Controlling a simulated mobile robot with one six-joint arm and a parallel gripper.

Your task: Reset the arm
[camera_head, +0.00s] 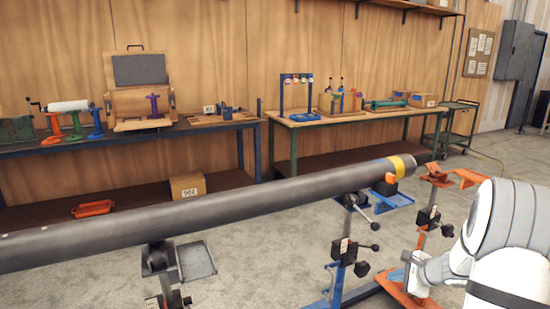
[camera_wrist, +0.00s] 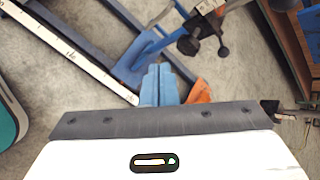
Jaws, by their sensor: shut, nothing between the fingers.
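My white arm (camera_head: 500,235) stands at the lower right of the head view, to the right of the pipe's end and apart from it. In the wrist view, my gripper (camera_wrist: 159,84) has its pale blue fingers together with nothing between them. They are over the floor and the blue stand frame. I cannot make out the fingers in the head view.
A blue pipe stand (camera_head: 340,270) and a stand with orange parts (camera_head: 428,215) are close to my arm. An orange part (camera_wrist: 201,92) shows beside the fingers in the wrist view. Workbenches with tools (camera_head: 220,126) line the back wall. Open floor lies between the pipe and the benches.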

